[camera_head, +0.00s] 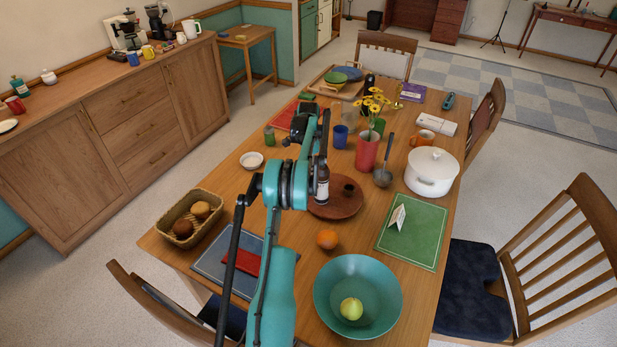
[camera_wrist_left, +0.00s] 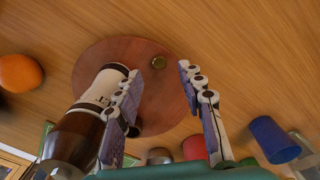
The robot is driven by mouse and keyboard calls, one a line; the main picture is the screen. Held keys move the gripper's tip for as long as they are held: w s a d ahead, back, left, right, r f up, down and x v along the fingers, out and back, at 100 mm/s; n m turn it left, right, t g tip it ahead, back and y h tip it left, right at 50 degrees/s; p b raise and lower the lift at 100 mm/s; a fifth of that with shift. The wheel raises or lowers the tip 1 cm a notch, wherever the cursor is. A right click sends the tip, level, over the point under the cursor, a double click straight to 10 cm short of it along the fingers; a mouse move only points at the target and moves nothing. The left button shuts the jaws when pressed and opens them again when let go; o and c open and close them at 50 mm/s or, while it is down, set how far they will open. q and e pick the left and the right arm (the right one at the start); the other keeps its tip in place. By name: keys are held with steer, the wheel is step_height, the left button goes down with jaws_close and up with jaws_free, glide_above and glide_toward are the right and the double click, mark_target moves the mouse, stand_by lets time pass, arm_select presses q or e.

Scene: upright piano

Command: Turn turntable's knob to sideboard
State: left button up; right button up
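The turntable is a round brown wooden disc (camera_head: 340,207) on the dining table, partly hidden by my left arm. It fills the middle of the left wrist view (camera_wrist_left: 150,100). A dark bottle with a white label (camera_wrist_left: 85,118) stands on the disc beside my left finger. My left gripper (camera_wrist_left: 160,74) is open and empty above the disc, and the knob shows between its fingertips, apart from them. The sideboard (camera_head: 125,125) stands along the left wall. My right gripper is not in view.
An orange (camera_head: 327,239), a teal bowl (camera_head: 358,302), a red cup (camera_head: 367,150), a ladle (camera_head: 384,172) and a white pot (camera_head: 432,170) surround the turntable. A bread basket (camera_head: 190,217) stands at the table's left edge. A small white bowl (camera_head: 251,160) is between basket and cups.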

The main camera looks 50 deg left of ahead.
arm_select(q)
step_height(320, 180, up, 8)
steer(key=shift+f, duration=0.25)
steer(key=shift+f, duration=0.1)
stand_by(0.4)
